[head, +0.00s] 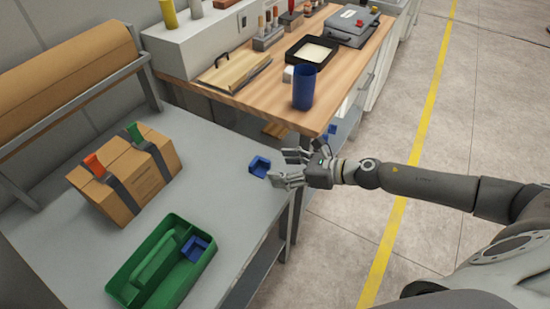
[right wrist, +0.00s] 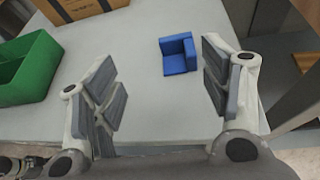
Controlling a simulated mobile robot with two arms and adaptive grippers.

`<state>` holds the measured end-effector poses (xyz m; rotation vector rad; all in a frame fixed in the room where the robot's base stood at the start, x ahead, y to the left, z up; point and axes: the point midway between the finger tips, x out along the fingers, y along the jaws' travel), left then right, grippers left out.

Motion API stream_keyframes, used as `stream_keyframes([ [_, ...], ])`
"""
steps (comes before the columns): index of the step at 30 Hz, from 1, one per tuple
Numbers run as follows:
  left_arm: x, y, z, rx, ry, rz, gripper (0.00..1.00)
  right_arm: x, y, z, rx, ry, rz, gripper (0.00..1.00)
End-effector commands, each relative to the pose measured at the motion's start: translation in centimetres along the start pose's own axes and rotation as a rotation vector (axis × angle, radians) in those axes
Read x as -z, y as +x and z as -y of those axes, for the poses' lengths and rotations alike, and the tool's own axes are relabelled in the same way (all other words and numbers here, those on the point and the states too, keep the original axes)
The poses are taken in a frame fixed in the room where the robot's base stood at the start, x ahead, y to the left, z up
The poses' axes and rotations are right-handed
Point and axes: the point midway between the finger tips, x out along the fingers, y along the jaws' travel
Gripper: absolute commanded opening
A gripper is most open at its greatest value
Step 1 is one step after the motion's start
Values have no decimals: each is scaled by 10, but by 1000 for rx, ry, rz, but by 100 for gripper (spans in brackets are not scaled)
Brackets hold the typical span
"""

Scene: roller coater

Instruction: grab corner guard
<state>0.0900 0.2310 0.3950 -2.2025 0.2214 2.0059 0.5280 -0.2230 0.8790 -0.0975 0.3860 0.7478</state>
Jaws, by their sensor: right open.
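A blue corner guard (head: 259,166) lies on the grey table near its right edge in the head view. It also shows in the right wrist view (right wrist: 178,54), ahead of and between the fingers. My right gripper (head: 281,168) is open and empty, just to the right of this guard and apart from it. Its two fingers (right wrist: 160,85) are spread wide in the right wrist view. Another blue corner guard (head: 195,248) lies in the right part of the green tote (head: 130,265). My left gripper is in neither view.
A strapped cardboard box (head: 150,185) with orange and green clips stands left on the grey table (head: 215,150). A wooden bench (head: 220,92) adjoins behind, with a blue cup (head: 303,88) near its corner. The table between box, tote and loose guard is clear.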

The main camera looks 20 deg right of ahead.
Motion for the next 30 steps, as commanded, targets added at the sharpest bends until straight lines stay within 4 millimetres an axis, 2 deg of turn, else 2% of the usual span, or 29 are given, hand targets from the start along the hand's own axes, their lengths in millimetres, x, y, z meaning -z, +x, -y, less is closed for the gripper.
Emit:
stream_keyframes([
  [1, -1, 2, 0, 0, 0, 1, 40, 6, -3, 5, 25, -9, -4, 70],
  [5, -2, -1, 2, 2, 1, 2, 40, 8, -1, 12, 58, -24, -5, 70],
  [15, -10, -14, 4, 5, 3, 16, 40, 8, 42, 15, 58, -26, -4, 70],
  [23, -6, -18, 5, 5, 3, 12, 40, 8, 57, 15, 56, -25, -5, 70],
  [30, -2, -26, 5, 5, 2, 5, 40, 7, 87, 17, 57, -25, -4, 70],
])
